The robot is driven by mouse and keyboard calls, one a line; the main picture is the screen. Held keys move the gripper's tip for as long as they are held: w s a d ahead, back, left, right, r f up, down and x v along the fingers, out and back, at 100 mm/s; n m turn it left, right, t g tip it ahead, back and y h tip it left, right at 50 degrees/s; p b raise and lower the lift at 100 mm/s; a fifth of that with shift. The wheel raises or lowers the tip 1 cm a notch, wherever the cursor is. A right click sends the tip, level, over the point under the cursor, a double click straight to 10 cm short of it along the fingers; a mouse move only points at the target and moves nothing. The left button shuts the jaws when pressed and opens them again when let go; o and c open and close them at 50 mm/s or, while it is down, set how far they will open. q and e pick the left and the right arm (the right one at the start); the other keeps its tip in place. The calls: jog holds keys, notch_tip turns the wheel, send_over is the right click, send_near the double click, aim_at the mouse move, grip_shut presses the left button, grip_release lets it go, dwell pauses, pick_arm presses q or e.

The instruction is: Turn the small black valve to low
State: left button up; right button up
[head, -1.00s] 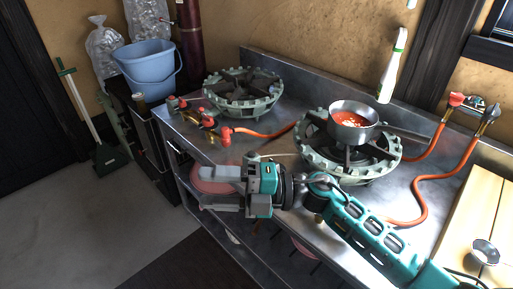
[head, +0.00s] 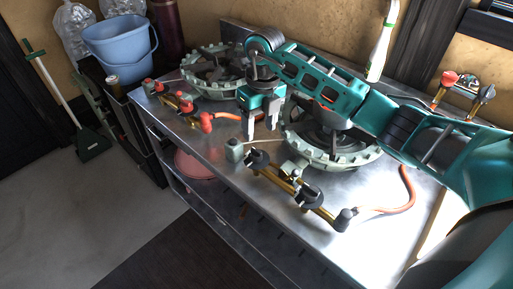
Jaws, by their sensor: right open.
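A brass gas pipe (head: 283,180) with black valve knobs runs along the front of the right burner (head: 340,158). One black knob (head: 257,159) is at its left end and another (head: 308,196) is further right. I cannot tell their exact settings. My right gripper (head: 261,132) points down, open and empty, just above and behind the left black knob, apart from it. My right arm crosses over the right burner and hides much of it. My left gripper is not in view.
The left burner (head: 190,72) has a pipe with red valves (head: 168,93) before it. An orange hose (head: 400,195) runs at right. A white-and-green bottle (head: 382,45) stands by the wall. A blue bucket (head: 118,45) is at left.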

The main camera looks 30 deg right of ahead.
aim_at(258, 150)
jog(key=f, duration=0.8)
jog(key=shift+a+f, duration=0.2)
jog(key=shift+f, duration=0.05)
jog(key=c, duration=1.1)
